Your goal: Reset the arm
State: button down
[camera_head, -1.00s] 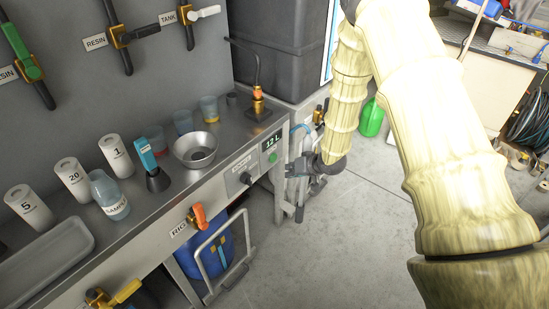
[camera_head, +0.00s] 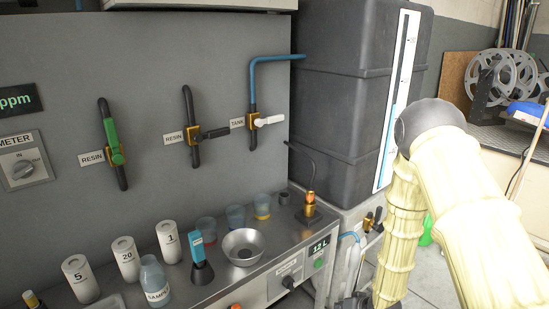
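My arm (camera_head: 437,190), in a cream sleeve with a dark grey elbow cap, hangs at the right and bends down to the bottom edge. Only a small dark part of my gripper (camera_head: 354,301) shows at the bottom edge, beside the right end of the bench. Its fingers are cut off or hidden, so I cannot tell whether it is open or holds anything.
The steel bench carries a metal bowl (camera_head: 243,246), a sample bottle (camera_head: 155,281), numbered white cylinders (camera_head: 125,258) and several cups. Valves line the grey panel, including a green-handled one (camera_head: 112,142). A black tank (camera_head: 345,85) stands behind my arm.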

jog(key=s+g+h+p, duration=0.3)
jog(key=s+g+p, duration=0.3)
jog(key=s, duration=3.2)
jog(key=shift+f+n+h+p, duration=0.3)
jog(key=shift+f+n+h, duration=0.05)
jog(key=shift+n+h, duration=0.05)
jog(key=c, duration=2.2)
grip_release()
jog(key=shift+w+d, duration=0.1)
